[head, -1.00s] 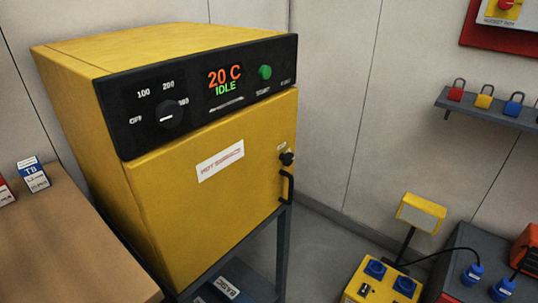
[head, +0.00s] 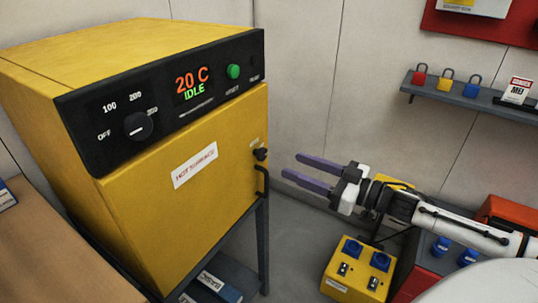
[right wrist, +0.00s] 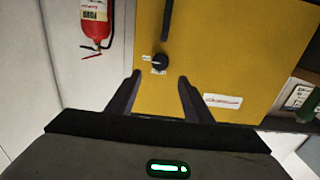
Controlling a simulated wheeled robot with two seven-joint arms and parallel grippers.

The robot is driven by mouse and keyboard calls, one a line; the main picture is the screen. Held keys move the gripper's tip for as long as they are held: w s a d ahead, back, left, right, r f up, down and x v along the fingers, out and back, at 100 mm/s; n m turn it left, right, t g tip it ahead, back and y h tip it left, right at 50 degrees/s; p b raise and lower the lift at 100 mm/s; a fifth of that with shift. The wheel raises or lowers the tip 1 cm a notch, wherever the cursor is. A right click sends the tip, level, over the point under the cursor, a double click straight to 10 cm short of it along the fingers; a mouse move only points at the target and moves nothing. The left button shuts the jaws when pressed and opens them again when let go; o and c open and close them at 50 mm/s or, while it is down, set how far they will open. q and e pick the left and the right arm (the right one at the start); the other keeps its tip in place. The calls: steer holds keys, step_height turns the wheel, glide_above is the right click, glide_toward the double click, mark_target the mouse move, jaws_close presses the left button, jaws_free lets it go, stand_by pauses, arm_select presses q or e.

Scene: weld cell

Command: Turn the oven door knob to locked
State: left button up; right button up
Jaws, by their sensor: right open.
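The yellow oven (head: 190,190) stands at the left on a dark stand. Its small black door knob (head: 261,154) is on the door's right edge, above the black handle (head: 263,182). The knob also shows in the right wrist view (right wrist: 160,62), beyond the fingers and between their lines, with a pale label beside it. My right gripper (head: 308,172) is open and empty, with purple fingers pointing left towards the knob and a gap to it. In the right wrist view the open fingers (right wrist: 157,95) stand apart. My left gripper is not in view.
A yellow socket box (head: 355,270) stands low in front, right of the oven. A shelf with padlocks (head: 445,76) is on the right wall. A wooden table (head: 50,250) is at the left. A red extinguisher (right wrist: 95,22) hangs on the wall.

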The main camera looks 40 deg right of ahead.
mark_target(264, 154)
steer(key=x, duration=0.9)
steer(key=shift+w+b, duration=0.15)
steer(key=shift+b, duration=0.15)
steer(key=shift+f, duration=0.1)
steer(key=c, duration=1)
